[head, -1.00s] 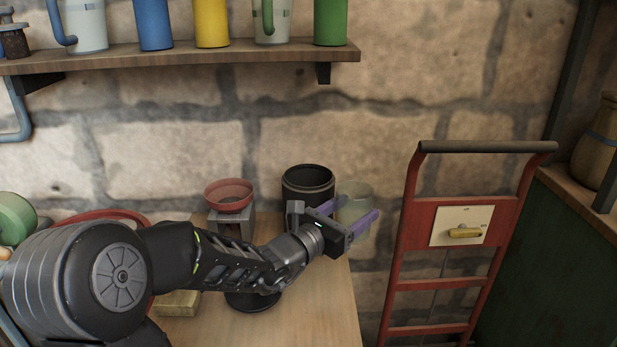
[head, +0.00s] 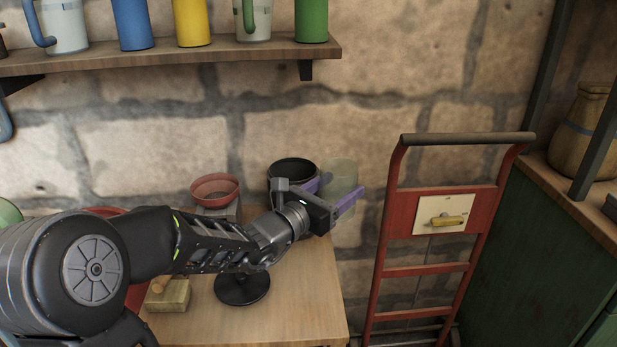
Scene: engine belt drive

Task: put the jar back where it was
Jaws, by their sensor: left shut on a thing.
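A translucent pale jar (head: 341,178) is held between the purple fingers of my left gripper (head: 335,193). It looks upright, at the right end of the wooden bench (head: 300,300). I cannot tell whether its base touches anything. The lower part of the jar is partly hidden by the near finger. My left arm reaches in from the left across the bench. My right gripper does not show.
A black pot (head: 293,171) stands just behind the gripper, and a red bowl (head: 215,188) is to its left. A red hand truck (head: 440,210) stands right of the bench. A shelf (head: 170,56) with several mugs and cups hangs above.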

